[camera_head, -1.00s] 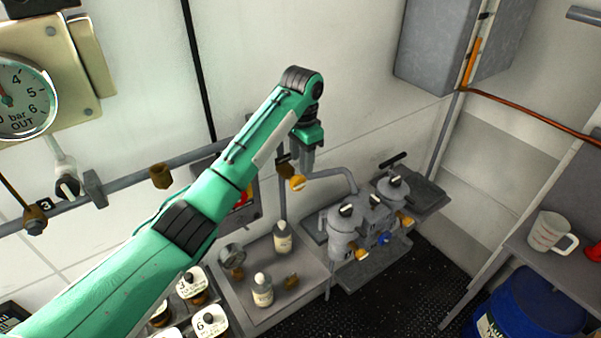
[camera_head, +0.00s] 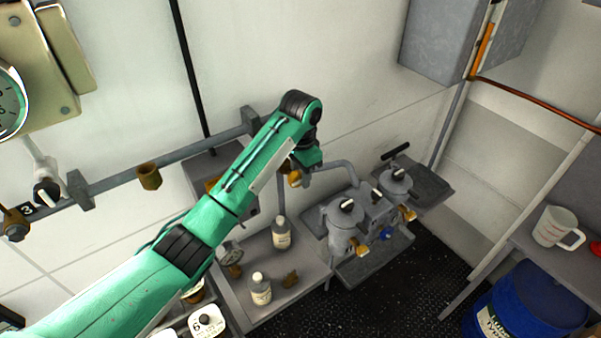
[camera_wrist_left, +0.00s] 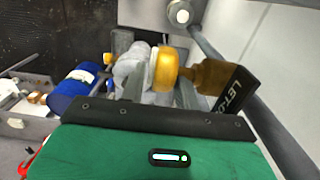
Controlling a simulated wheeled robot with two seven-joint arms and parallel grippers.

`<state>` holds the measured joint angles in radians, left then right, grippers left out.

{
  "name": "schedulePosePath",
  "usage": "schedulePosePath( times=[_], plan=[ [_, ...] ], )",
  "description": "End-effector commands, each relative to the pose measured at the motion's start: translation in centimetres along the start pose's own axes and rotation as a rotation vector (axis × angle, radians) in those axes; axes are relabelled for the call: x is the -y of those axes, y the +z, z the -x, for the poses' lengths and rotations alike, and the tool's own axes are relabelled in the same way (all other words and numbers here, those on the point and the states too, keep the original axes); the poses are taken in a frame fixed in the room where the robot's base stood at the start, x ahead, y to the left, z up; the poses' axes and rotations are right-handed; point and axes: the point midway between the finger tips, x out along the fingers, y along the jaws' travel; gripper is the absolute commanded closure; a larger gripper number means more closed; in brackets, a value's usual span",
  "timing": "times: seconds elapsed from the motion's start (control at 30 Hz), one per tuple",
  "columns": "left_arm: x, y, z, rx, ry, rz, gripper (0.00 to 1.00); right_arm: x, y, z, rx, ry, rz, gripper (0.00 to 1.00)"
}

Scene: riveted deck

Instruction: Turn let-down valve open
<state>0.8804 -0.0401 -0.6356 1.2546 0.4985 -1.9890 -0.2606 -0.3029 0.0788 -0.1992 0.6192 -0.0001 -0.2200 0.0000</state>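The let-down valve shows in the left wrist view as a brass body with a yellow round knob (camera_wrist_left: 165,68) and a dark label plate (camera_wrist_left: 238,88) reading "LET-D…", partly cut off. In the head view its yellow knob (camera_head: 294,179) sits just beside my left gripper (camera_head: 307,172), whose fingers are mostly hidden there. In the left wrist view my left gripper (camera_wrist_left: 160,90) has its fingers apart, one on each side of the knob. A gap shows between the left finger and the knob; contact on the right cannot be told. My right gripper is not in view.
A grey pipe (camera_head: 115,178) runs along the wall behind my left arm. Below are a bench with bottles (camera_head: 281,235), a small gauge (camera_head: 230,252) and grey filter housings (camera_head: 342,222). A blue drum (camera_head: 530,305) and a measuring jug (camera_head: 556,228) are at right.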

Motion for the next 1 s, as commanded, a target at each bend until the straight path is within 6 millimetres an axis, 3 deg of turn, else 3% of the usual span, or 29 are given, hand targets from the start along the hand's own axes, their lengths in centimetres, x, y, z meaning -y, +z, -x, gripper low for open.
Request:
schedulePosePath(
  times=[0.03, 0.13, 0.17, 0.57, 1.0],
  plan=[
    [0.01, -0.01, 0.01, 0.0, 0.0, 0.0, 0.78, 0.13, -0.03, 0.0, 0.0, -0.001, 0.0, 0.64],
    [0.0, -0.01, 0.01, 0.0, 0.0, 0.0, 0.98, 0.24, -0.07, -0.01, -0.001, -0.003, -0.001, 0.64],
    [0.0, -0.01, 0.01, 0.0, 0.0, 0.0, 0.99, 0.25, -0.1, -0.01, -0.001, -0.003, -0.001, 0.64],
    [0.01, 0.2, 0.03, -0.079, 0.0, 0.001, 0.99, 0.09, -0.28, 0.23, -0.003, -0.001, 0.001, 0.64],
    [0.0, 0.73, 0.05, -0.394, 0.001, 0.002, 0.99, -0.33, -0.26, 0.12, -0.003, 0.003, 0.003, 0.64]
  ],
)
